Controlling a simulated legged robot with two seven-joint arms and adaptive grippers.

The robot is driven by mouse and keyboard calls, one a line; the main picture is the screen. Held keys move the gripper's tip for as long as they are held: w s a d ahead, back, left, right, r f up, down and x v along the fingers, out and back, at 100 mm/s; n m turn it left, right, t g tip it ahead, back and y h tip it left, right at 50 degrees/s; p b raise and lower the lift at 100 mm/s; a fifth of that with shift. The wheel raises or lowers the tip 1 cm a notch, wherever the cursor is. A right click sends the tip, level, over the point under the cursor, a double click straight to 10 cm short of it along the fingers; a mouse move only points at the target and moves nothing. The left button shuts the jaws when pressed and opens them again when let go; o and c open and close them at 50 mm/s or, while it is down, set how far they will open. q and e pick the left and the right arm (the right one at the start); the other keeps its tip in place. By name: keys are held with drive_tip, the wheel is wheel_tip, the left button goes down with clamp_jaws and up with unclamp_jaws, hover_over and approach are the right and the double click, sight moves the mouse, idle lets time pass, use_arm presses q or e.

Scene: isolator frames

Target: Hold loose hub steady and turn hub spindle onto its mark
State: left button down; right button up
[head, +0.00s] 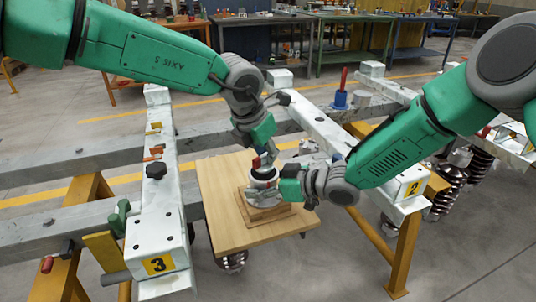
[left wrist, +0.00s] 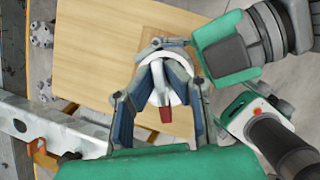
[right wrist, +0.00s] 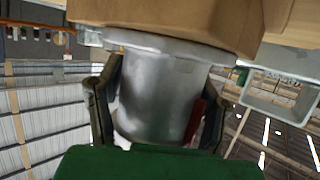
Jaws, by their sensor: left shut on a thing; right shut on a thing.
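The loose hub (head: 262,188), a grey-white cylinder, stands upright on a small wooden block (head: 262,212) on a light wooden board (head: 222,185). My right gripper (head: 283,183) is shut on the hub's side. In the right wrist view the hub (right wrist: 155,90) fills the space between the fingers, its flange against the wood. My left gripper (head: 260,158) comes from above and is shut on the hub spindle, largely hidden in the head view. The left wrist view shows the pale spindle (left wrist: 159,82) between the fingers, with a red tab (left wrist: 165,114) beside it. I cannot make out the mark.
White beams numbered 3 (head: 158,245) and 2 (head: 405,188) flank the board. A green clamp (head: 119,218) sits at the left. Coil springs (head: 452,180) hang at the right. Workbenches line the back.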

use_arm(q)
drive_tip(key=shift+s+d, duration=0.5)
drive_tip(key=shift+f+n, duration=0.15)
drive_tip(key=shift+n, duration=0.55)
idle(1.4)
drive_tip(key=c, duration=1.6)
unclamp_jaws()
drive_tip(key=shift+c, duration=0.2)
drive_tip(key=shift+a, duration=0.1)
drive_tip(key=shift+w+a, duration=0.1)
drive_tip(key=shift+w, duration=0.05)
drive_tip(key=shift+a+r, duration=0.1)
drive_tip(key=shift+r, duration=0.35)
drive_tip(key=v, duration=1.1)
drive_tip(key=shift+s+d, duration=0.2)
drive_tip(key=shift+s, duration=0.05)
